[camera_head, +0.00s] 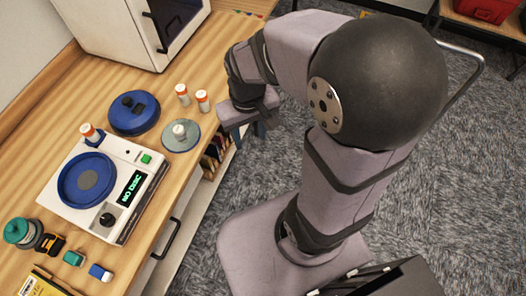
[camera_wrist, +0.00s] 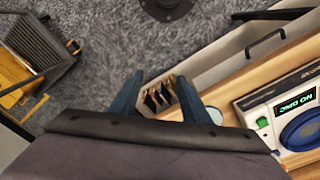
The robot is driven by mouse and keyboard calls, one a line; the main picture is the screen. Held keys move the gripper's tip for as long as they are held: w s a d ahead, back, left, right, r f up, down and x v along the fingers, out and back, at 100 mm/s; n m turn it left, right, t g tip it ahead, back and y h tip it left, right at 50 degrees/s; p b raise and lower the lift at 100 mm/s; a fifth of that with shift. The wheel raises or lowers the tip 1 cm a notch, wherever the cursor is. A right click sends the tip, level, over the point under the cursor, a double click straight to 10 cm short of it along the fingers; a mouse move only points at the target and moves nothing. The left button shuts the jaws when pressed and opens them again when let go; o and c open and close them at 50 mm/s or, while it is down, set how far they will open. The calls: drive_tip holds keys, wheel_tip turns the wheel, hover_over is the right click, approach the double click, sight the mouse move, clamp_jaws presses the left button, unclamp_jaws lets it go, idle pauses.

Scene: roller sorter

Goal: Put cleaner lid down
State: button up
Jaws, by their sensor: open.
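The cleaner (camera_head: 95,205) is a white machine with an open blue round well and a green "NO DISC" display. A round blue lid (camera_head: 134,118) with a black knob lies on the wooden table behind it. The machine also shows at the right of the wrist view (camera_wrist: 285,105). My gripper (camera_head: 247,128) is at the table's front edge, right of the lid and apart from it. In the wrist view its two blue fingers (camera_wrist: 158,92) are spread with nothing between them.
A clear disc (camera_head: 178,143) with a white piece on it lies between lid and gripper. A white cabinet (camera_head: 130,30) stands at the back. Upright thin items (camera_head: 216,152) sit below the table edge. Small coloured items lie front left.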

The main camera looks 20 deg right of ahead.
drive_tip(key=s, duration=0.1)
drive_tip(key=s+d+f, duration=0.1)
drive_tip(key=s, duration=0.3)
drive_tip(key=shift+s+d+f, duration=0.1)
drive_tip(key=shift+d+f, duration=0.05)
drive_tip(key=shift+f, duration=0.25)
